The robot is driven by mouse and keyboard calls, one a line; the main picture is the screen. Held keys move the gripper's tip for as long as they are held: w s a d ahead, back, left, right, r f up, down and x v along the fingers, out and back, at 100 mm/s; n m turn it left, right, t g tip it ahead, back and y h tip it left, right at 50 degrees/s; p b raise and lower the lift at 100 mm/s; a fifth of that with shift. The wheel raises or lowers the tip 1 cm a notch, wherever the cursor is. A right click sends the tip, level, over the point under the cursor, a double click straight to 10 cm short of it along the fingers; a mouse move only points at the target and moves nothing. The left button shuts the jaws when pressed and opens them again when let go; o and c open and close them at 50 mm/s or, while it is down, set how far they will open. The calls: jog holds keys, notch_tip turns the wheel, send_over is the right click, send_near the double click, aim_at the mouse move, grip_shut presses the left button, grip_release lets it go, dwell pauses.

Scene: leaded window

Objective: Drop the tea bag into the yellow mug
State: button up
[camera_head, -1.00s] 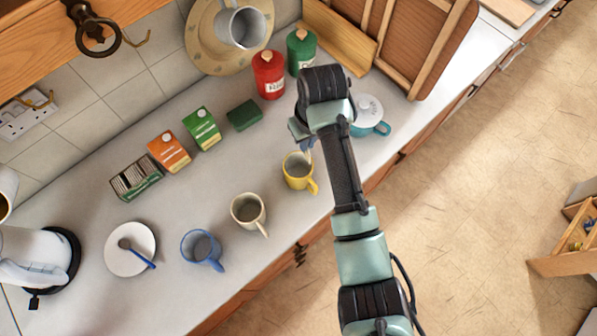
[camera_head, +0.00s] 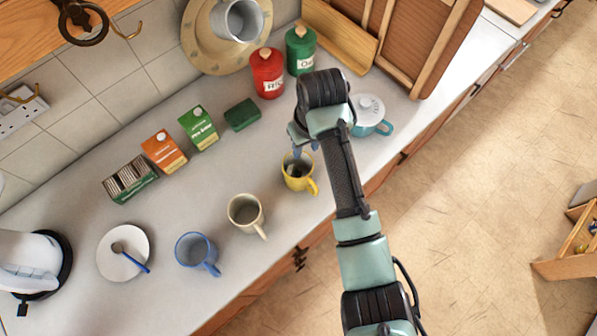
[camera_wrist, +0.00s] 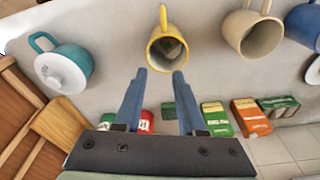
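The yellow mug (camera_head: 298,182) stands upright on the counter and shows at the top middle of the wrist view (camera_wrist: 156,53). A small grey-brown flat shape, which looks like the tea bag (camera_wrist: 170,47), lies inside the mug. My gripper (camera_wrist: 160,73) is open, with its two blue-grey fingers apart and nothing between them. Its fingertips are at the mug's near side in the wrist view. In the head view my gripper (camera_head: 305,149) is just above and behind the mug, partly hidden by my wrist.
A cream mug (camera_head: 245,210) and a blue mug (camera_head: 195,249) stand to the left. Tea boxes (camera_head: 163,150), a red canister (camera_head: 267,75) and a green canister (camera_head: 300,52) stand near the wall. A teal teapot (camera_head: 370,115) is right of my wrist. Counter between mugs and boxes is clear.

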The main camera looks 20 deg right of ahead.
notch_tip(320, 180, up, 13)
jog(key=s+p, duration=0.2)
jog(key=shift+p, duration=0.4)
jog(key=shift+d+f, duration=0.1)
dwell(0.3)
